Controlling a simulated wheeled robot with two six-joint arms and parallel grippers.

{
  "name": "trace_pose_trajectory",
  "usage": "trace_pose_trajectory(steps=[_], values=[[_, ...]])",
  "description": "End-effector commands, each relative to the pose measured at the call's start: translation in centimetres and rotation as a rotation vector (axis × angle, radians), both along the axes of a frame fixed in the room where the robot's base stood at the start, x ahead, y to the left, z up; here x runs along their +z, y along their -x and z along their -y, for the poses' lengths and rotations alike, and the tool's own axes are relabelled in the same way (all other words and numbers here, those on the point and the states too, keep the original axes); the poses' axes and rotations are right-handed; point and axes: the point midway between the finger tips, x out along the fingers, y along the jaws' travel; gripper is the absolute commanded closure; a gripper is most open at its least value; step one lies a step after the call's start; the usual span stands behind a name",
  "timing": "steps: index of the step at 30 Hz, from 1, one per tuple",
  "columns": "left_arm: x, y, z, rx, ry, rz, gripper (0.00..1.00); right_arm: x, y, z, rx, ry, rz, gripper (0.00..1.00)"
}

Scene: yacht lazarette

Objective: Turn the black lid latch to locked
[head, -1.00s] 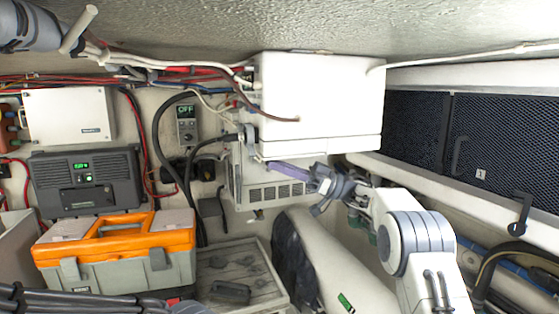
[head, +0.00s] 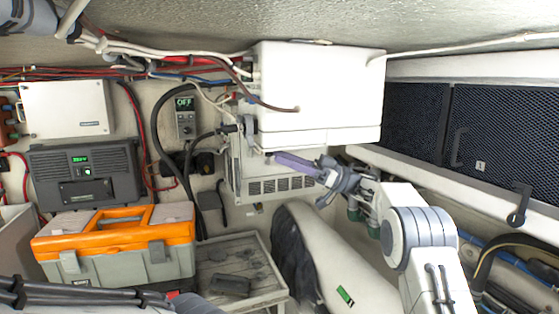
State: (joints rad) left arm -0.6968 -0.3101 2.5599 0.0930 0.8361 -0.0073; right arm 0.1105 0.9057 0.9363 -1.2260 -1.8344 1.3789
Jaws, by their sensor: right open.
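A black lever-shaped latch (head: 518,206) with a round lower end sits on the pale ledge at the right, below the dark mesh panels. It looks like the lid latch; its lock marking cannot be read. My right gripper (head: 324,184) is open, below the white box's front edge and well left of the latch. A lavender bar (head: 295,163) shows beyond its fingers to the left; I cannot tell whether it touches them. My left gripper is not in view.
A large white box (head: 320,90) hangs above my right gripper. An orange-topped toolbox (head: 113,240) stands at the lower left. A black mesh panel (head: 505,140) with a handle is at the right. Hoses run below the ledge. A pale rounded hull form (head: 335,260) lies below my gripper.

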Motion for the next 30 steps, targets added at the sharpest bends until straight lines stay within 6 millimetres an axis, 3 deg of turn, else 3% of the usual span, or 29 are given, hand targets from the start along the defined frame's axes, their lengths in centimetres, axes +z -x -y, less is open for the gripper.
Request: trace_pose_trajectory(steps=[1, 4, 12, 18, 30], values=[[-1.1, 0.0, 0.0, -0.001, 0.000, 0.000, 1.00, -1.1, -0.1, 1.0, -0.004, 0.000, -0.002, 0.46], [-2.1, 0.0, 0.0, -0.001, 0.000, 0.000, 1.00, -1.9, -0.3, 3.0, -0.004, 0.000, 0.000, 0.46], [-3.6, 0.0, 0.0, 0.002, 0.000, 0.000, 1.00, -3.2, -0.6, 7.1, -0.004, -0.001, 0.001, 0.46], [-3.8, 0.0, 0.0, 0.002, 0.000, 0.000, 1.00, -3.4, -0.6, 8.1, -0.001, -0.001, 0.000, 0.46], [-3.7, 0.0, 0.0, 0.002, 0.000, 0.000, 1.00, -3.4, -0.6, 8.0, 0.000, -0.001, 0.000, 0.46]])
